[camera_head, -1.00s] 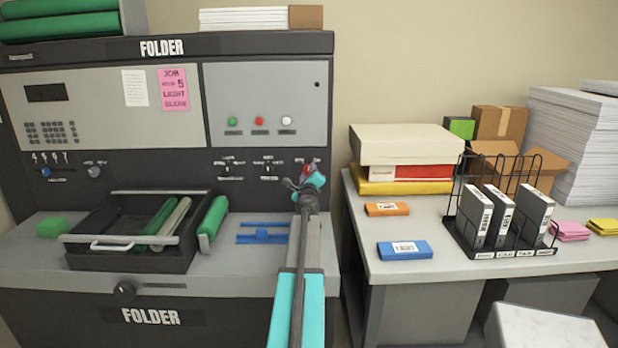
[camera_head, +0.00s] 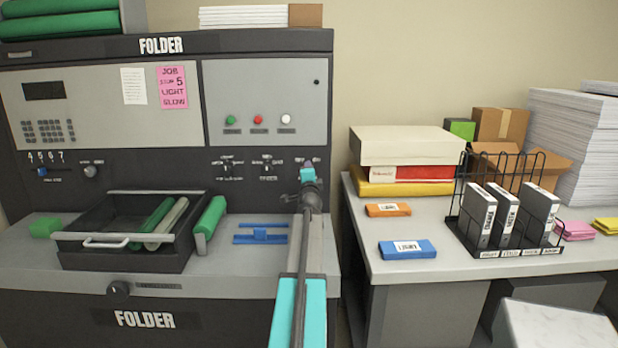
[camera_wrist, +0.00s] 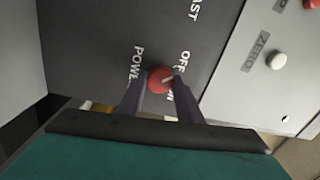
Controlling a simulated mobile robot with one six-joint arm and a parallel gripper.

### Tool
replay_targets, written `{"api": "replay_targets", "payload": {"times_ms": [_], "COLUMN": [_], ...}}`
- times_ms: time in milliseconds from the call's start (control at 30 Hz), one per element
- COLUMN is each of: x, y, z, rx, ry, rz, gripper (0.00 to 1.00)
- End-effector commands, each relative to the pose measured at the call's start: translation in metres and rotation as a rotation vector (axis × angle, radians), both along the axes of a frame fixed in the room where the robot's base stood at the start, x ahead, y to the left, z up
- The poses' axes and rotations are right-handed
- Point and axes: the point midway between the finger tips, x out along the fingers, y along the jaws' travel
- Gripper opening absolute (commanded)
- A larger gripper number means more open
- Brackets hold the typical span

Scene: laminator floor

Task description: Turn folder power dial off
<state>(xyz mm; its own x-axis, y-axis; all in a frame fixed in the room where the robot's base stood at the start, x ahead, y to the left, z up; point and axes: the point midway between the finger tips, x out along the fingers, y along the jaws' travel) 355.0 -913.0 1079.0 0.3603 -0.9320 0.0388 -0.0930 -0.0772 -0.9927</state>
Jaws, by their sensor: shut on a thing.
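The red folder power dial (camera_wrist: 160,79) sits on the dark panel in the wrist view, beside the printed words POWER (camera_wrist: 138,66), OFF (camera_wrist: 183,61) and ON. A short pale mark on the dial points to the OFF/ON side; which word it meets is unclear. My gripper (camera_wrist: 160,86) is shut on the dial, one dark finger on each side. In the head view my gripper (camera_head: 307,174) is at the right end of the folder's (camera_head: 265,90) control panel and hides the dial.
Other small switches (camera_head: 227,168) lie left of my gripper. A black tray (camera_head: 125,257) with rollers and a blue piece (camera_head: 260,236) are on the folder's ledge. The table (camera_head: 385,264) at right holds boxes and a wire rack (camera_head: 478,240).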

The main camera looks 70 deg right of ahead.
Motion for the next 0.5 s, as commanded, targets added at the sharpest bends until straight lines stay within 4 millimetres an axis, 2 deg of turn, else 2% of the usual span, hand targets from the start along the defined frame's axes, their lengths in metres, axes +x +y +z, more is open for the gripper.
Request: {"api": "replay_targets", "payload": {"times_ms": [33,500], "x": [0.0008,0.0009], "y": [0.0015,0.0015], "z": [-0.0063,-0.005], "rx": [0.001,-0.014], "ry": [0.02,0.06], "rz": [0.004,0.006], "gripper": [0.1,0.1]}}
